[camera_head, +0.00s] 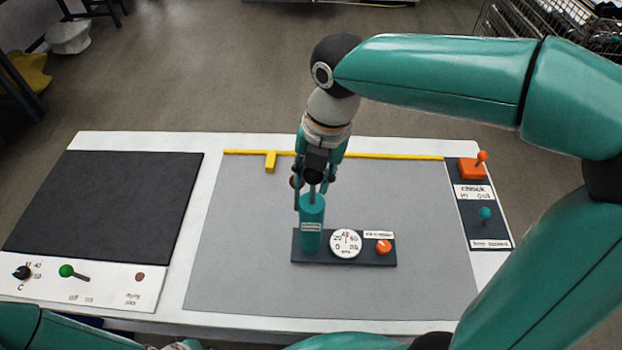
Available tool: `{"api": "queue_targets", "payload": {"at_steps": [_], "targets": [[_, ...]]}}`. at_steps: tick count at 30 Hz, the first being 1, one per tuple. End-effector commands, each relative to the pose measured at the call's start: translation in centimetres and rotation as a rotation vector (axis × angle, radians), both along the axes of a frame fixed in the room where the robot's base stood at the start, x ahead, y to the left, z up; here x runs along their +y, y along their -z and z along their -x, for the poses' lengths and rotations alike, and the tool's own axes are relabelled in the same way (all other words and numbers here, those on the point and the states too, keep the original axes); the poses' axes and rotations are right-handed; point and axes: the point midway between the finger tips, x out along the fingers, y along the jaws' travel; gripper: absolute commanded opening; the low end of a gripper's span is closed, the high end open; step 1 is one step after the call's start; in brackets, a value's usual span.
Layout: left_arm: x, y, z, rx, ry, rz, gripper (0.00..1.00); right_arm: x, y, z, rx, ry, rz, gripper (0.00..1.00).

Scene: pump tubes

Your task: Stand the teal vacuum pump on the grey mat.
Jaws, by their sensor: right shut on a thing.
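The teal vacuum pump (312,228) is an upright teal cylinder at the left end of a dark base plate. The plate also carries a round white gauge (346,243) and an orange knob (383,247). It shows over the middle of the grey mat (250,285); I cannot tell whether its underside touches the mat. My right gripper (313,197) points down from above and is shut on the pump's top, partly hiding it. My left arm shows only at the bottom left edge; its gripper is out of view.
A yellow rail (350,155) with a short stub runs along the mat's far edge. A black pad (110,205) lies left, with a control panel (80,282) before it. A dark panel with an orange lever (473,168) is at right. The mat is clear around the base.

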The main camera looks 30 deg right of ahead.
Motion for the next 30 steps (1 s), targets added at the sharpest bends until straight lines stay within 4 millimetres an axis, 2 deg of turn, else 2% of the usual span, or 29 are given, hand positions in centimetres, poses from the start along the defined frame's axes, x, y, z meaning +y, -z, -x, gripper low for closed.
{"api": "queue_targets", "payload": {"at_steps": [3,9,10,14,25,30], "targets": [[0.0,0.1,0.0,0.000,0.000,0.000,0.00,0.0,1.0,0.0,0.000,0.000,0.000,0.00],[0.0,0.1,0.0,0.000,0.000,0.000,0.00,0.0,1.1,0.0,-0.001,0.001,-0.002,0.00],[0.0,0.1,0.0,0.000,0.000,0.000,0.00,0.0,1.2,0.0,0.001,0.001,-0.001,0.36],[0.0,0.1,0.0,0.000,0.000,0.000,0.00,0.0,1.2,0.0,0.001,0.001,-0.001,0.58],[0.0,0.0,0.0,0.000,0.000,0.000,0.00,-0.1,0.9,0.0,-0.001,0.001,-0.001,0.60],[0.0,-0.1,0.0,0.000,0.000,0.000,0.00,-0.2,-0.8,0.1,-0.005,0.001,-0.001,0.60]]}}
